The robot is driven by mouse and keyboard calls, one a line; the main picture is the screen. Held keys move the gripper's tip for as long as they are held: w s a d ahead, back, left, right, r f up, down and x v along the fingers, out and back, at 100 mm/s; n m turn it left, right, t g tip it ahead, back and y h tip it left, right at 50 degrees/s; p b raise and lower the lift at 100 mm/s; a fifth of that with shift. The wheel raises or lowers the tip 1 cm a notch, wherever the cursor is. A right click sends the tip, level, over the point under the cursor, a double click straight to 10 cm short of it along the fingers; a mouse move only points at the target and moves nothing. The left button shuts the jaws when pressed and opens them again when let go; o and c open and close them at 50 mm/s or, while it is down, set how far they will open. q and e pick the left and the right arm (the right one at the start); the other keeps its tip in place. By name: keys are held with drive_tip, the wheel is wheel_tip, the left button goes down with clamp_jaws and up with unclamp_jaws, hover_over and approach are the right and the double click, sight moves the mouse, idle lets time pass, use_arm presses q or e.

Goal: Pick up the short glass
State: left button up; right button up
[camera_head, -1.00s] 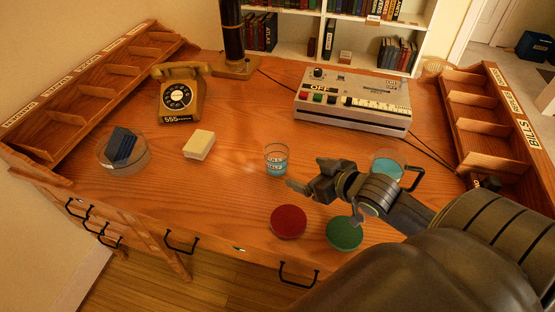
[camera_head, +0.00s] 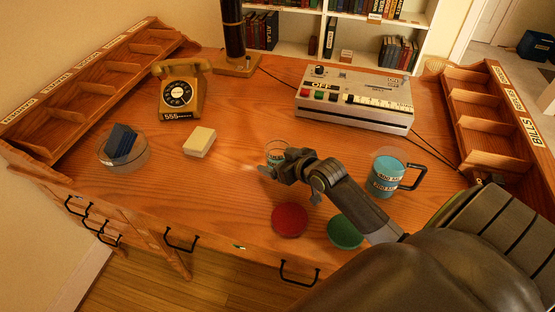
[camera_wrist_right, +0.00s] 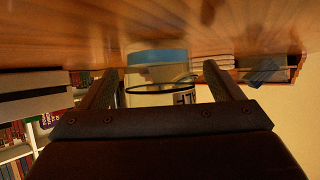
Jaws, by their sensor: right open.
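The short glass (camera_head: 276,148) stands upright on the desk with blue liquid in it. It is partly hidden behind my right gripper (camera_head: 276,167) in the head view. In the right wrist view the glass (camera_wrist_right: 158,58) appears upside down, lined up between the two spread fingers of my right gripper (camera_wrist_right: 160,70). The gripper is open and low over the desk; I cannot tell how far the glass sits between the fingers. My left gripper is not in view.
A larger jug (camera_head: 387,174) of blue liquid stands right of my arm. Red (camera_head: 289,219) and green (camera_head: 345,231) discs lie near the front edge. A pale block (camera_head: 199,142), bowl (camera_head: 136,160), telephone (camera_head: 181,94) and switch machine (camera_head: 352,116) surround free desk.

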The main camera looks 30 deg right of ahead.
drive_tip(key=shift+w+a+f, duration=0.1)
drive_tip(key=shift+w+f, duration=0.15)
drive_tip(key=shift+w, duration=0.15)
drive_tip(key=c, duration=1.2)
drive_tip(key=shift+r+p, duration=0.5)
drive_tip(key=shift+r, duration=4.6)
